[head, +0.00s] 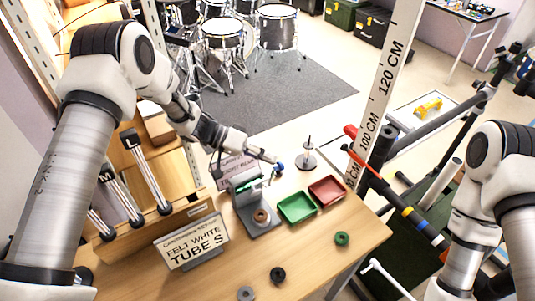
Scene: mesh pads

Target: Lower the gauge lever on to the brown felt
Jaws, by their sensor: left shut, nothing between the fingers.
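The grey gauge (262,226) stands on the wooden table, with a brown felt ring (261,216) on its base plate. A blue ball (279,167), which looks like the lever's knob, shows at the back right of the gauge, above the base. My left gripper (268,158) is shut and empty, with its tips close to the blue ball; I cannot tell whether they touch. The lever's arm is partly hidden and too small to make out. The brown felt shows no lever resting on it. My right arm shows at the right, its gripper out of view.
A green tray (297,208) and a red tray (327,191) sit right of the gauge, with a metal spindle stand (307,158) behind. A sign (192,243) reads "FELT WHITE TUBE S". Green (342,238), black (278,275) and grey (246,293) rings lie in front.

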